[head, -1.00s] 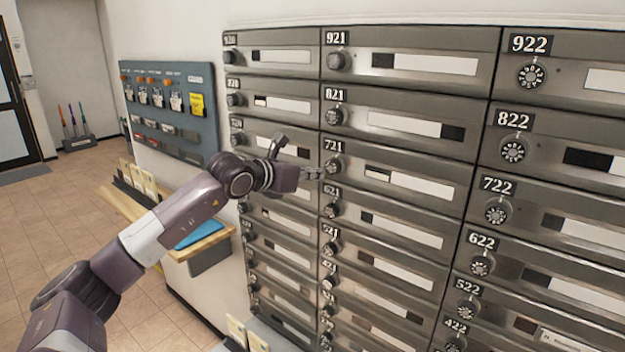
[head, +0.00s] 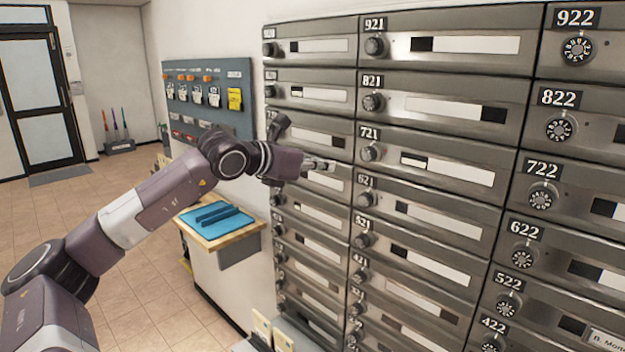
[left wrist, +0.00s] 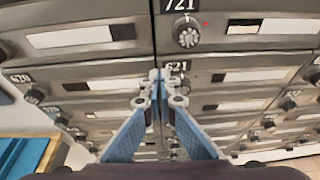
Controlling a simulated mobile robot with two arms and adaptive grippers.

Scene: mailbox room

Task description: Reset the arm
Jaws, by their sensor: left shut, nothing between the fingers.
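My left arm reaches in from the left in the head view. Its gripper (head: 328,165) is shut and empty in front of the mailbox wall (head: 440,150), left of the round dial of box 721 (head: 370,152). In the left wrist view the blue-padded fingers (left wrist: 160,82) meet at their tips, with nothing between them. There the 721 dial (left wrist: 186,33) is above the fingertips and the 621 label (left wrist: 178,66) is right behind them. I cannot tell whether the tips touch the boxes. My right gripper is not in view.
A wooden shelf (head: 243,240) with a blue tray (head: 200,212) juts out beside the mailboxes, below my left forearm. A blue-grey key board (head: 245,68) hangs behind the arm. A glass door (head: 45,95) and open tiled floor (head: 50,205) are at the left.

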